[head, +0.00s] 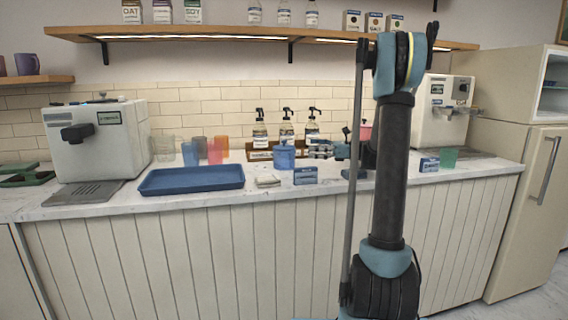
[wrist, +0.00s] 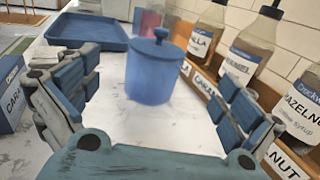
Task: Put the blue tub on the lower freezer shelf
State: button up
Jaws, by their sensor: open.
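The blue tub (head: 284,157) stands upright on the white counter, in front of the wooden syrup rack. It has a lid with a round knob. In the wrist view the tub (wrist: 152,68) is straight ahead, beyond and between my open fingers, with counter showing between. My gripper (head: 318,152) is just right of the tub in the head view, pointing left at it; in the wrist view my gripper (wrist: 152,98) is open and empty. The freezer (head: 524,170) stands at the far right.
A blue tray (head: 192,180) lies left of the tub, with coloured cups (head: 214,150) behind it. Syrup bottles (wrist: 250,50) stand close on the right in the wrist view. A small blue-and-white box (head: 305,175) and a folded cloth (head: 268,181) lie in front.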

aim_at(284, 146)
jog(key=a, duration=0.7)
jog(key=w+a, duration=0.1)
jog(key=a, duration=0.3)
jog(key=shift+a, duration=0.15)
jog(key=c, duration=2.1)
jog(key=shift+r, duration=0.1)
